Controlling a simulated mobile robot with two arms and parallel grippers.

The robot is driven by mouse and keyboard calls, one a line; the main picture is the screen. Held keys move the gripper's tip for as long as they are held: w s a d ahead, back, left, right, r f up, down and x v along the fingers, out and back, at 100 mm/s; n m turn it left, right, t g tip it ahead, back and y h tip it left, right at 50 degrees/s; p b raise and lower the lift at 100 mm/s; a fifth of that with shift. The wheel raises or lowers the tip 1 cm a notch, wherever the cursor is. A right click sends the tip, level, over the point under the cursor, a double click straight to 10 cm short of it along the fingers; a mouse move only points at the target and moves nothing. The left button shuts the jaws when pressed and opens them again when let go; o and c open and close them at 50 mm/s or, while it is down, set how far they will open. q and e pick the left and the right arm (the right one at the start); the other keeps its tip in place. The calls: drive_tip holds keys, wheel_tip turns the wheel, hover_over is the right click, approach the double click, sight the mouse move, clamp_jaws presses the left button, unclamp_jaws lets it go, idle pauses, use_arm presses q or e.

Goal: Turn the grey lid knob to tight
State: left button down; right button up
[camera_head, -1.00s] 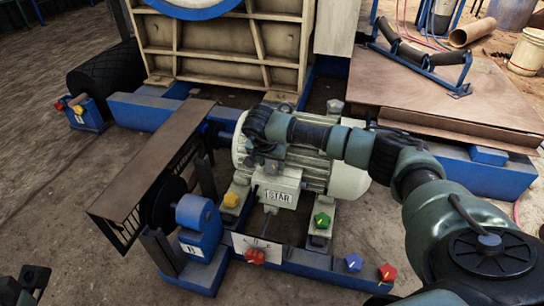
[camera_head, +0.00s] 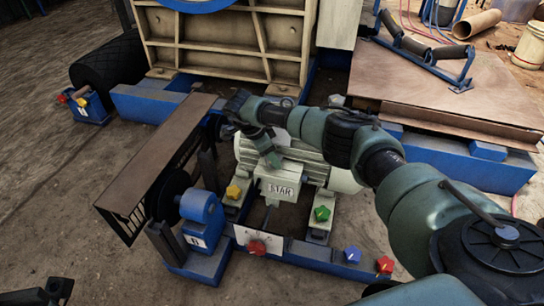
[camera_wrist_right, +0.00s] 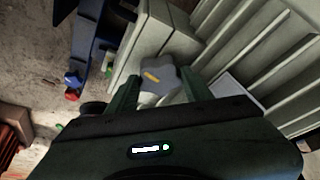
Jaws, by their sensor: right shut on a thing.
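The grey lid knob (camera_wrist_right: 172,82), with a yellow mark on top, sits between the two fingers of my right gripper (camera_wrist_right: 158,90) in the right wrist view. The gripper is shut on it. In the head view the right gripper (camera_head: 272,160) points down onto the top of the pale terminal box (camera_head: 279,184), marked STAR, on the motor (camera_head: 325,172). There the knob is hidden by the gripper. A dark part of my left gripper (camera_head: 45,291) shows at the bottom left edge, too cut off to tell its opening.
On and around the motor base are a yellow knob (camera_head: 233,191), a green knob (camera_head: 321,213), a red knob (camera_head: 256,247), a blue knob (camera_head: 352,254) and another red knob (camera_head: 385,264). A brown belt guard (camera_head: 155,155) stands left of the motor.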

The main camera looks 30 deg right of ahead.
drive_tip(key=shift+m, duration=0.4)
drive_tip(key=shift+m+g, duration=0.3)
drive_tip(key=o, duration=1.4)
drive_tip(key=shift+c, duration=0.2)
